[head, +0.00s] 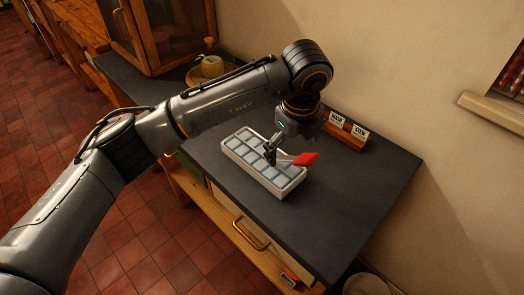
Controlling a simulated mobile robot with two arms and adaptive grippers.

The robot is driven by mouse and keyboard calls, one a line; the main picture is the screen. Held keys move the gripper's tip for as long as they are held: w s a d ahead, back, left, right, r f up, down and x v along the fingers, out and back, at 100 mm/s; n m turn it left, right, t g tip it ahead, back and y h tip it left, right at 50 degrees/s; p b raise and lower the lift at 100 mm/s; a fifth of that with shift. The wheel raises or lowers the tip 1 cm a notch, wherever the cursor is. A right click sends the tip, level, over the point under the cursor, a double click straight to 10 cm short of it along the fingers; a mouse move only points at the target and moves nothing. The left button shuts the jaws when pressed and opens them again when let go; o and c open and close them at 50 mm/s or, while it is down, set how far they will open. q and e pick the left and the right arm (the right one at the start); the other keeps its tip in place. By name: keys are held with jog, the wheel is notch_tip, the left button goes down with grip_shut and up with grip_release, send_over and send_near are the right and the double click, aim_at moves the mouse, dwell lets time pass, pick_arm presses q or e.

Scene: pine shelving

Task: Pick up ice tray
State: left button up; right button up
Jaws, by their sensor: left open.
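The ice tray (236,150) is a white rectangular tray with pale blue compartments, lying flat on the dark countertop. My left gripper (271,157) points down over the middle of the tray and hides part of its compartments. Its jaws are open. I cannot tell whether the fingertips touch the tray. A utensil with a red end (306,159) and a pale shaft lies at the tray's right side, partly over its rim, close to the gripper. My right gripper is out of view.
A yellowish round item (212,66) sits farther back beside a wooden cabinet (160,35). The dark countertop (345,195) is bare to the right. A drawer handle (250,235) is below the front edge.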

pick_arm(q)
jog(key=w+a+r+n+t+y, duration=0.1)
jog(key=w+a+r+n+y, duration=0.15)
jog(key=w+a, duration=0.3)
jog(key=b, duration=0.1)
send_over(253, 148)
jog(key=s+d, duration=0.2)
jog(key=shift+y, duration=0.45)
jog(key=f, duration=0.6)
jog(key=shift+w+a+f, duration=0.1)
jog(key=shift+a, duration=0.15)
jog(key=shift+w+a+f, duration=0.1)
jog(key=shift+w+f, duration=0.05)
jog(key=shift+f, duration=0.3)
jog(key=shift+a+f, duration=0.1)
jog(key=shift+f, duration=0.15)
jog(key=p+x, duration=0.1)
jog(key=x, duration=0.3)
jog(key=shift+w+f+p, duration=0.2)
jog(key=shift+f+p, duration=0.1)
jog(key=shift+f, duration=0.05)
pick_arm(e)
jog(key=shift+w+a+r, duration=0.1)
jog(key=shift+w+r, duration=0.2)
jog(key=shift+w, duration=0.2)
pick_arm(q)
jog(key=shift+r, duration=0.1)
jog(key=c, duration=1.5)
